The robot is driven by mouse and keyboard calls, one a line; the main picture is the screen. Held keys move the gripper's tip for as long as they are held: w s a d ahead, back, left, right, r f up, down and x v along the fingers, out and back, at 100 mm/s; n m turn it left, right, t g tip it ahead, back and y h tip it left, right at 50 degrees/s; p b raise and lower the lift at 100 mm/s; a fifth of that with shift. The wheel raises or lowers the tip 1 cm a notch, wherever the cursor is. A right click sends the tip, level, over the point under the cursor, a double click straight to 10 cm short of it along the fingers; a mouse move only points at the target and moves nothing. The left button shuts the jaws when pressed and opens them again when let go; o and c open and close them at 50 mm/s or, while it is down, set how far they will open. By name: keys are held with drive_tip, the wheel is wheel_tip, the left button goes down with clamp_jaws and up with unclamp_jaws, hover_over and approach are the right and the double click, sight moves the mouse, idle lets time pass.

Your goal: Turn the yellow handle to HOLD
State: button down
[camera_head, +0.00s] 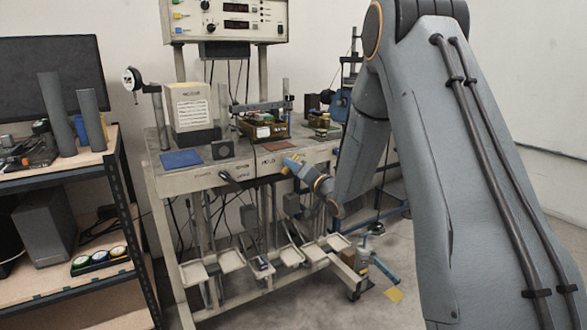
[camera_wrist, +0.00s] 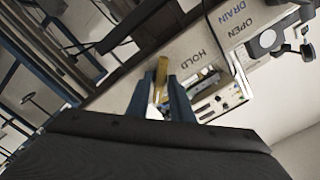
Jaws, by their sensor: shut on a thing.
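The yellow handle (camera_wrist: 162,72) stands between the two blue fingers of my gripper (camera_wrist: 161,88) in the wrist view, and the fingers are shut on it. Its lower end and pivot are hidden by the gripper. The printed word HOLD (camera_wrist: 205,66) is just right of the handle, with OPEN and DRAIN farther up and right. In the head view, my gripper (camera_head: 293,165) is at the front edge of the workbench (camera_head: 190,180), right of the printed labels. A little yellow shows at its tips; I cannot make out the handle's angle there.
A dark lever (camera_head: 229,180) sticks out from the bench front, left of my gripper. A blue mat (camera_head: 181,159) and a brown box (camera_head: 264,127) are on the bench top. Several pale pedals (camera_head: 231,261) are below. A shelf (camera_head: 70,172) stands at the left.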

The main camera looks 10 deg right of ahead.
drive_tip(key=shift+n, duration=0.4)
drive_tip(key=shift+d+n+b, duration=0.1)
drive_tip(key=shift+n+b, duration=2.95)
drive_tip(key=shift+n, duration=5.45)
drive_tip(key=c, duration=1.8)
unclamp_jaws()
drive_tip(key=shift+o, duration=0.2)
